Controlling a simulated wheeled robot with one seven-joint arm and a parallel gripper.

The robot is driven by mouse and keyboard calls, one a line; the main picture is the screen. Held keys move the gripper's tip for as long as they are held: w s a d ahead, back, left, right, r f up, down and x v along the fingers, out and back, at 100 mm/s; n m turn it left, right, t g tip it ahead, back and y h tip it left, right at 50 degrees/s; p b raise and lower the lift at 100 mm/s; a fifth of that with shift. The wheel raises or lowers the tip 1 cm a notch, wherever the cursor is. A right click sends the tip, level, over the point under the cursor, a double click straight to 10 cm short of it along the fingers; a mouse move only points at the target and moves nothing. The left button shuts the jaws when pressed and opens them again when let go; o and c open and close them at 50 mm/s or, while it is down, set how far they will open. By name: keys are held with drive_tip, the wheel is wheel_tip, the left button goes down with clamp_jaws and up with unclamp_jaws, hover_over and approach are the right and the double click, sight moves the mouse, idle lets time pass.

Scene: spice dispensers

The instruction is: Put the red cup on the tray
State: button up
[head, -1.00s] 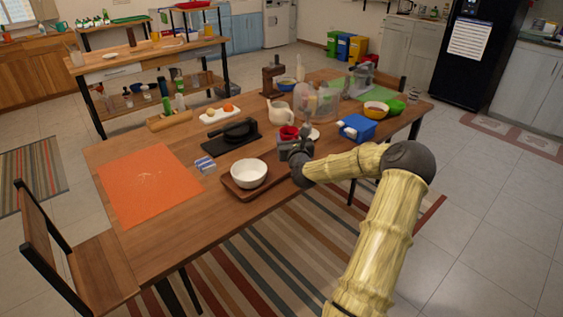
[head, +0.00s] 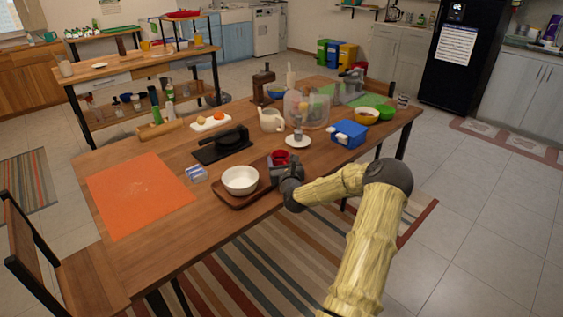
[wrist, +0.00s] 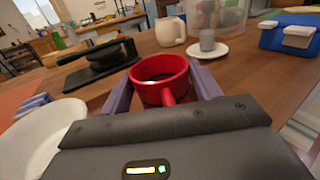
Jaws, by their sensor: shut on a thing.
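The red cup (head: 279,157) is held upright in my gripper (head: 279,161), near the right end of the brown tray. In the wrist view the red cup (wrist: 160,80) sits between the two purple fingers of my gripper (wrist: 163,85), its handle toward me. The brown tray (head: 236,201) lies at the table's front edge with a white bowl (head: 240,180) on it. The bowl also shows at the left of the wrist view (wrist: 45,132). I cannot tell whether the cup's base touches the tray or is above it.
A black press (head: 225,146) stands behind the tray. A small white and blue packet (head: 197,174) and an orange mat (head: 138,190) lie to the left. A white saucer (head: 298,141), a cream pitcher (head: 270,121) and a blue box (head: 348,134) stand behind and to the right.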

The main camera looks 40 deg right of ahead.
drive_tip(key=shift+f, duration=0.1)
drive_tip(key=o, duration=1.1)
drive_tip(key=v, duration=1.2)
